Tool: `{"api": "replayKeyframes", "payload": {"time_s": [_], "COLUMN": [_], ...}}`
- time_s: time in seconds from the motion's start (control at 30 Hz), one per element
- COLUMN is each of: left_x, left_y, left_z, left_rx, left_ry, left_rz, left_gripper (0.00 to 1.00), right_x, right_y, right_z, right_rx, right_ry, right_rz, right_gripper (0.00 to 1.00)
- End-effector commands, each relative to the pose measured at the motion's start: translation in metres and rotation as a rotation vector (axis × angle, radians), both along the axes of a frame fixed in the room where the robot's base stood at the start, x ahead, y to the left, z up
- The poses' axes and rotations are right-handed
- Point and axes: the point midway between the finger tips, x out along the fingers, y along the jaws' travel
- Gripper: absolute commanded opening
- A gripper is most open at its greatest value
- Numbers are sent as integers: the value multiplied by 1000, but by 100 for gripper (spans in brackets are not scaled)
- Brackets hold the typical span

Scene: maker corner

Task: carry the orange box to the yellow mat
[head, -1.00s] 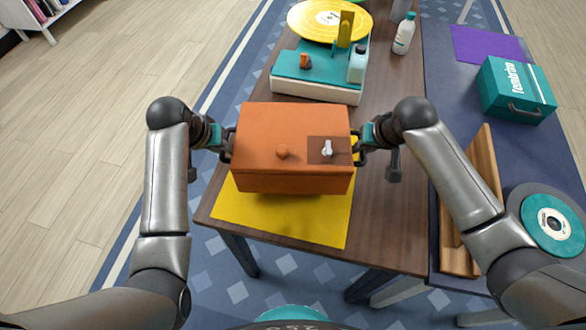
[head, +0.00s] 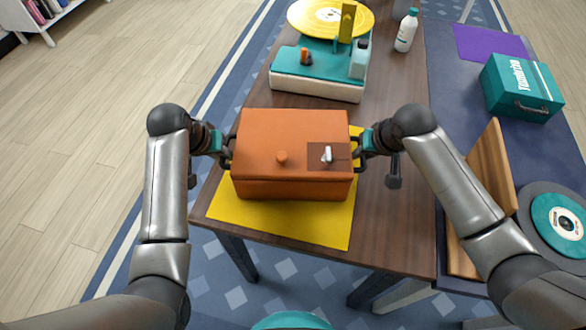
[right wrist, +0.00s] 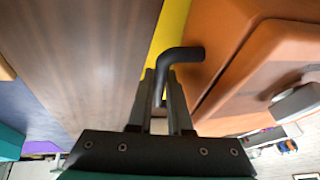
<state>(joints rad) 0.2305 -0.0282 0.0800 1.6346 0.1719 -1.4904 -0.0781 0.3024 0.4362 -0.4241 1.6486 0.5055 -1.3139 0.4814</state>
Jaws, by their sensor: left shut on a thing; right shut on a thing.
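The orange box (head: 290,130) is level over the yellow mat (head: 285,222), with mat showing in front of it and on its right. It looks very low over the mat or on it; I cannot tell whether it touches. My left gripper (head: 224,150) is shut on the handle at the box's left side. My right gripper (head: 362,148) is shut on the right handle. In the right wrist view, the black handle (right wrist: 178,56) lies between the fingers (right wrist: 160,105), beside the orange wall (right wrist: 210,35). The left fingertips are small and partly hidden.
A teal-and-white record player (head: 318,88) with a yellow disc stands behind the box, with a white bottle (head: 406,32) near it. On the blue table at right are a teal case (head: 520,88), a wooden rack (head: 488,165) and a teal record (head: 560,225).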

Motion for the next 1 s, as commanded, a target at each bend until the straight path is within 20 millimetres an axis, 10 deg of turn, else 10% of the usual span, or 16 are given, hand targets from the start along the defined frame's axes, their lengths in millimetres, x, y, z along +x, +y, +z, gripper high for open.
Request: {"api": "replayKeyframes", "payload": {"time_s": [0.17,0.2,0.43,1.0], "left_x": [1,0,0,-9], "left_y": [1,1,1,5], "left_z": [-7,-7,-6,17], "left_rx": [1,2,1,0], "left_ry": [-5,0,0,-3], "left_rz": [1,1,0,0], "left_gripper": [0,21,46,47], "right_x": [1,0,0,0], "right_y": [-1,-1,0,1], "right_z": [-7,-7,-6,-6], "right_rx": [0,-2,-1,3], "right_ry": [-5,0,0,0], "right_rz": [-1,-1,0,1], "right_gripper": [0,21,46,47]}}
